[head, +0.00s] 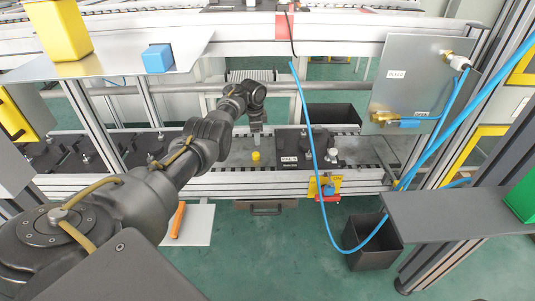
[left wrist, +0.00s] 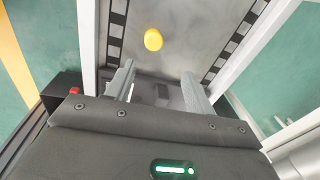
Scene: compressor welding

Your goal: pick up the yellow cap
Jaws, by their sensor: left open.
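The yellow cap (head: 256,155) is a small round piece on the grey conveyor surface (head: 225,156). In the left wrist view the cap (left wrist: 153,40) lies beyond the fingertips, roughly midway between them, with nothing touching it. My left gripper (head: 257,140) points down above the conveyor, just behind the cap in the head view. Its two fingers (left wrist: 158,80) are apart and empty in the left wrist view. My right gripper is not seen.
A black fixture plate (head: 308,148) with metal posts sits on the conveyor right of the cap. A blue hose (head: 312,140) hangs in front of it. A yellow bin (head: 62,28) and blue block (head: 158,58) stand on the upper left shelf. A dark shelf (head: 450,212) juts in at right.

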